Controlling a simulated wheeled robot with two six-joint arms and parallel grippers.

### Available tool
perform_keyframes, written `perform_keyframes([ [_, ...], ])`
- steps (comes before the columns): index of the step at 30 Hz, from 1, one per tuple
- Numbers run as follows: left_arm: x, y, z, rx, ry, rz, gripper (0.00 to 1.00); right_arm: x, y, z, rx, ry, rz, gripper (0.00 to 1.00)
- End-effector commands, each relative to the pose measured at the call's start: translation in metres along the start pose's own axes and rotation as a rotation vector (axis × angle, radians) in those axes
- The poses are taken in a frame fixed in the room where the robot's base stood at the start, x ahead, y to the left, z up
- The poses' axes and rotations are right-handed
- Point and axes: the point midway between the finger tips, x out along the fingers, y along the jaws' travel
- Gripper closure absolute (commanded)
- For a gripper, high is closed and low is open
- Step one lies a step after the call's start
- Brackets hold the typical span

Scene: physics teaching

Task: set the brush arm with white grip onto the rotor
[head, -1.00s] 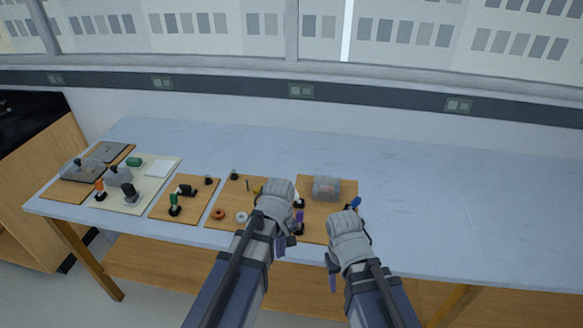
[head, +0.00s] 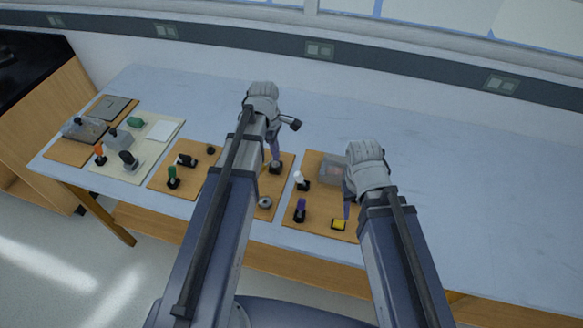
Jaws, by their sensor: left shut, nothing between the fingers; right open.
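The brush arm with white grip (head: 299,177) stands on the right-hand wooden board, its dark foot down, left of a clear box. My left gripper (head: 275,152) is shut and empty, pointing down over the middle board. Its fingertips are just above or at a small dark upright part (head: 275,169), which may be the rotor; I cannot tell for sure, nor whether they touch. My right gripper (head: 347,207) is open over the right-hand board, near a yellow-topped part (head: 339,225) and right of the white grip. My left forearm hides much of the middle board.
A purple-gripped part (head: 300,211) stands in front of the white grip. The clear box (head: 331,168) is behind my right gripper. A grey ring (head: 265,202) lies on the middle board. Boards with green- and orange-gripped parts are at left. The table's back and right are bare.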

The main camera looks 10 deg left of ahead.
Motion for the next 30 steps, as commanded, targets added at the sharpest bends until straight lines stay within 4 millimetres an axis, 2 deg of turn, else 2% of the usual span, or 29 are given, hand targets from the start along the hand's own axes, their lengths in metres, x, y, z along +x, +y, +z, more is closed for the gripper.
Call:
perform_keyframes([
  [8,0.004,0.000,0.000,0.002,0.000,0.000,1.00,0.003,0.000,0.000,0.000,0.000,0.000,0.50],
  [14,0.018,0.000,0.000,0.003,0.000,0.000,1.00,0.018,-0.002,-0.001,0.001,0.000,0.000,0.50],
  [30,0.088,0.000,0.000,0.003,0.000,0.000,1.00,0.087,-0.008,-0.005,0.002,0.000,0.000,0.50],
])
